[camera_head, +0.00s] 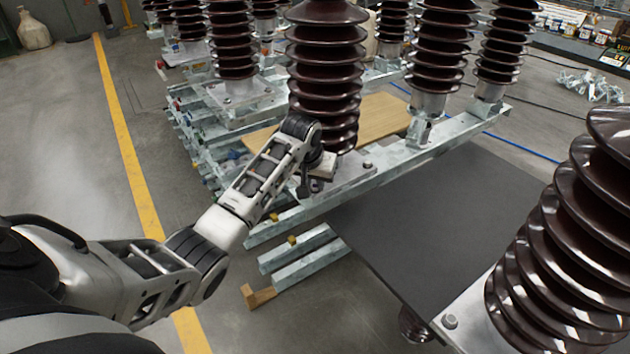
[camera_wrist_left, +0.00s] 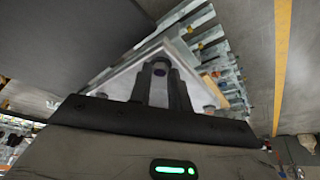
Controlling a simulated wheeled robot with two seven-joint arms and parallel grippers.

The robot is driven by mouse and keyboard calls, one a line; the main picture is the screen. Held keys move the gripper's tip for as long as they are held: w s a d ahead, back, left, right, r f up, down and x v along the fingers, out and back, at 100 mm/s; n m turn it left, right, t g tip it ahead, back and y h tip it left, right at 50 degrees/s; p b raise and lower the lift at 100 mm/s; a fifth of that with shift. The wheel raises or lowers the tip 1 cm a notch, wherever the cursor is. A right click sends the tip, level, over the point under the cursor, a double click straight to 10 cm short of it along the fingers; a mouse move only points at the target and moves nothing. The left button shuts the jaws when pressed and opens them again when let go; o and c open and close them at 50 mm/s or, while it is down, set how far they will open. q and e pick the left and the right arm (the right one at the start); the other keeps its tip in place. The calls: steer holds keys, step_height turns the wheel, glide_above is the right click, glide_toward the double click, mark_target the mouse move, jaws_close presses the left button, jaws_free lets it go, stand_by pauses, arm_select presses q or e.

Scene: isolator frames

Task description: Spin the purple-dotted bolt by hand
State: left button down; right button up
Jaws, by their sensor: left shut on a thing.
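My left arm reaches in from the left in the head view, with its left gripper (camera_head: 314,186) low at the near corner of a grey metal base plate (camera_head: 350,178). In the left wrist view, the gripper's two dark fingers (camera_wrist_left: 161,88) are shut on the purple-dotted bolt (camera_wrist_left: 160,71). In the head view the bolt is mostly hidden by the gripper. The right gripper is in neither view.
A brown ribbed insulator (camera_head: 325,60) rises from the plate just behind the gripper. Another insulator (camera_head: 570,250) stands near at right. Galvanized beams (camera_head: 300,258) lie below. A dark flat panel (camera_head: 430,220) is to the right. Open floor with a yellow line (camera_head: 125,150) is at left.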

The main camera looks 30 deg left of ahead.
arm_select(q)
steer(key=m, duration=0.1)
steer(key=m+h, duration=0.1)
steer(key=m, duration=0.2)
steer(key=shift+a+r+m+h, duration=0.1)
steer(key=shift+a+m+h, duration=0.2)
steer(key=shift+h, duration=0.1)
steer(key=shift+a+m+h, duration=0.1)
steer(key=shift+m+h, duration=0.6)
steer(key=shift+m, duration=1.3)
steer(key=shift+w, duration=0.1)
steer(key=c, duration=1.3)
jaws_free()
steer(key=b+v, duration=0.1)
steer(key=v, duration=1.5)
steer(key=shift+w+a, duration=0.15)
